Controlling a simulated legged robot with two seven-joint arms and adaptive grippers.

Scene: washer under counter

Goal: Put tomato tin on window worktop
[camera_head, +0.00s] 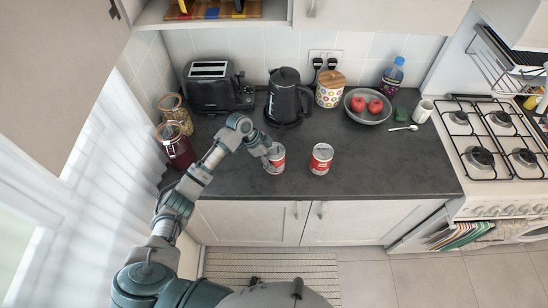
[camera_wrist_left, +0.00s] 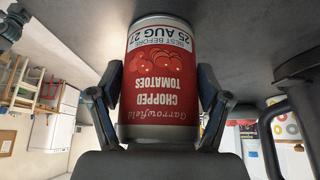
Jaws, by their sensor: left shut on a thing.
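A red and white tomato tin (camera_head: 277,158) is at the front part of the dark worktop (camera_head: 225,175), near its front edge. My left gripper (camera_head: 268,160) is shut on it, reaching in from the left. In the left wrist view the tin (camera_wrist_left: 160,85) sits between the two fingers, its "Chopped Tomatoes" label upside down in the picture. I cannot tell whether its base touches the worktop. A second, similar tin (camera_head: 321,158) stands upright just to the right. My right gripper is not in view.
A black kettle (camera_head: 286,98), toaster (camera_head: 210,87), patterned canister (camera_head: 330,89) and bowl of red fruit (camera_head: 367,106) stand along the back. Jars (camera_head: 176,145) stand at the left by the window. The hob (camera_head: 490,140) is at the right. Worktop right of the second tin is clear.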

